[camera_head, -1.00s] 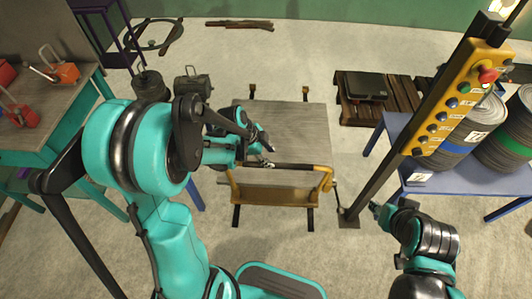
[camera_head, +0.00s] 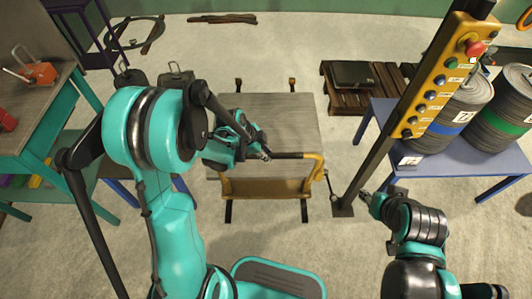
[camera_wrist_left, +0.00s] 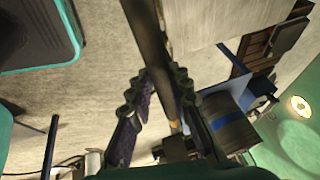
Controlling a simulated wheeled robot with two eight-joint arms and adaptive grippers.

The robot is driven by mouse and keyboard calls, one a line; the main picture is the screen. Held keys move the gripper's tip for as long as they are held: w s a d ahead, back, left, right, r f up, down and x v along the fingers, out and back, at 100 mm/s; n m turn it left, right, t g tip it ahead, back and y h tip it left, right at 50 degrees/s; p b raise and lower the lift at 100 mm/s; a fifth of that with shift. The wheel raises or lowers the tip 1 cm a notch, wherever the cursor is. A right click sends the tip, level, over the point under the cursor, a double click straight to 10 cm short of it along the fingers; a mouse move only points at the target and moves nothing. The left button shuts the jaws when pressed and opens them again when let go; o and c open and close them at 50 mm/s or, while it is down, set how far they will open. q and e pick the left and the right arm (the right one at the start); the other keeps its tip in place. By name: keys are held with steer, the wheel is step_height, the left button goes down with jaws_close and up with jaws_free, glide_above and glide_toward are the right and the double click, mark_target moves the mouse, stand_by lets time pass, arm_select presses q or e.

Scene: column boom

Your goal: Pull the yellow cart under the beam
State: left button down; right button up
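The yellow cart has a flat grey top (camera_head: 285,115) and a yellow end panel (camera_head: 265,188). It stands on the floor ahead of me. Its dark handle bar (camera_head: 292,155) runs across the near end to a yellow bracket (camera_head: 315,167). My left gripper (camera_head: 266,156) is at the bar's left part and hides it there. In the left wrist view its fingers (camera_wrist_left: 164,72) lie close on both sides of the dark bar (camera_wrist_left: 150,30) and look shut on it. My right gripper (camera_head: 368,195) is beside the foot of a dark post; its fingers are too small to read. No beam is identifiable.
The dark post (camera_head: 378,160) with a yellow button panel (camera_head: 436,85) stands right of the cart. Behind it is a blue table (camera_head: 440,165) with drums. A pallet (camera_head: 375,98) lies at the back right. A teal workbench (camera_head: 70,130) is at the left.

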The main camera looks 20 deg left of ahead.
arm_select(q)
steer(key=shift+s+d+f, duration=0.1)
steer(key=shift+s+d, duration=0.15)
steer(key=shift+s, duration=0.5)
steer(key=shift+s+d, duration=0.2)
steer(key=shift+s, duration=0.55)
steer(key=c, duration=1.4)
jaws_free()
steer(key=v, duration=1.2)
steer(key=shift+s, duration=0.1)
steer(key=s+r+n+t+y, duration=0.1)
steer(key=s+r+n, duration=0.1)
steer(key=n, duration=0.3)
steer(key=s+r+n+t+y, duration=0.1)
steer(key=s+n, duration=0.3)
steer(key=n, duration=0.1)
steer(key=s+r+n+t+y, duration=0.1)
steer(key=s+r+n+t, duration=0.1)
steer(key=n, duration=0.3)
steer(key=shift+s+d+r+y, duration=0.1)
steer(key=shift+s+r+y, duration=0.1)
steer(key=shift+s, duration=0.2)
steer(key=shift+s+d+r+y, duration=0.1)
steer(key=shift+s+r+y, duration=0.1)
steer(key=shift+s, duration=0.25)
